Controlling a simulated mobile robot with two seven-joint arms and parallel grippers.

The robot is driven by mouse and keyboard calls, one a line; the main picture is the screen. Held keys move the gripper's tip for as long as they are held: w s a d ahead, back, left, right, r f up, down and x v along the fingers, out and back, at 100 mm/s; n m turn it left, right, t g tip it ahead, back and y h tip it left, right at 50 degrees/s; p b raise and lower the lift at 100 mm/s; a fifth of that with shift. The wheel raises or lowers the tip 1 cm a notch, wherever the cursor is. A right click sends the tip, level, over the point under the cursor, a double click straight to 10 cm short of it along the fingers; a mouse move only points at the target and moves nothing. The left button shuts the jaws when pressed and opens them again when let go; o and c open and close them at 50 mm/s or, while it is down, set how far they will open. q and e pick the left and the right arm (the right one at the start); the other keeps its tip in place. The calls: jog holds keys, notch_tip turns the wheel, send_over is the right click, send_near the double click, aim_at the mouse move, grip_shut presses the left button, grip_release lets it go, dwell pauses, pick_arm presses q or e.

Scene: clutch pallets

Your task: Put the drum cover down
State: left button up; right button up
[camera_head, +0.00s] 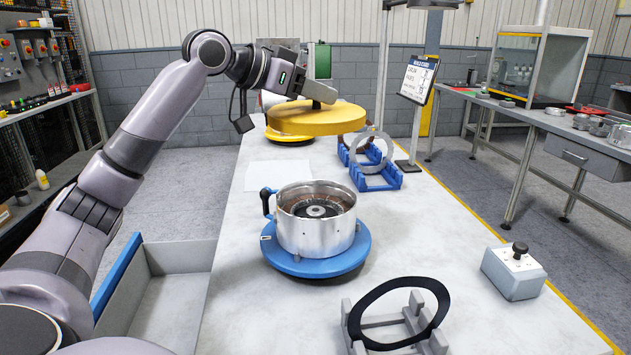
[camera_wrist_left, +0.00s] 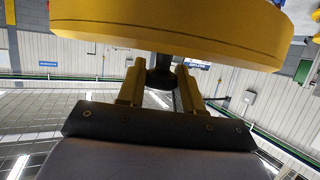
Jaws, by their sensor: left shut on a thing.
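The drum cover, a thick yellow disc (camera_head: 315,120), is at the far end of the long bench in the head view. My left gripper (camera_head: 316,102) is above it. In the left wrist view the yellow disc (camera_wrist_left: 170,25) fills the top, and the fingers of my left gripper (camera_wrist_left: 160,85) are shut on its dark knob (camera_wrist_left: 160,68). A yellow round base (camera_head: 287,139) shows partly below the cover; whether the two touch, I cannot tell. My right gripper is not in view.
A metal drum (camera_head: 315,222) sits on a blue round base (camera_head: 318,264) mid-bench. A blue rack (camera_head: 398,179) holds a grey ring (camera_head: 372,150). A black ring (camera_head: 440,300) leans on a grey stand (camera_head: 425,335) nearby. A grey button box (camera_head: 514,272) is at the right edge.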

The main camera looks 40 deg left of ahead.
pick_arm(q)
notch_tip(320, 180, down, 14)
jog(key=b, duration=0.6)
jog(key=shift+r, duration=0.2)
jog(key=shift+f, duration=0.35)
jog(key=shift+f+b, duration=0.6)
jog(key=shift+f, duration=0.05)
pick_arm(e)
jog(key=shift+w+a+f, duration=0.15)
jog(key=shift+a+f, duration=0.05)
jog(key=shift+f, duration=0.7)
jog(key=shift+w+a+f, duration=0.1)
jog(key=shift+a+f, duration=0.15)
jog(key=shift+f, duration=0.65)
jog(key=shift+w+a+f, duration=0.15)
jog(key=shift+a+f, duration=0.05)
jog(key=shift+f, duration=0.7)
pick_arm(q)
jog(key=o, duration=1.1)
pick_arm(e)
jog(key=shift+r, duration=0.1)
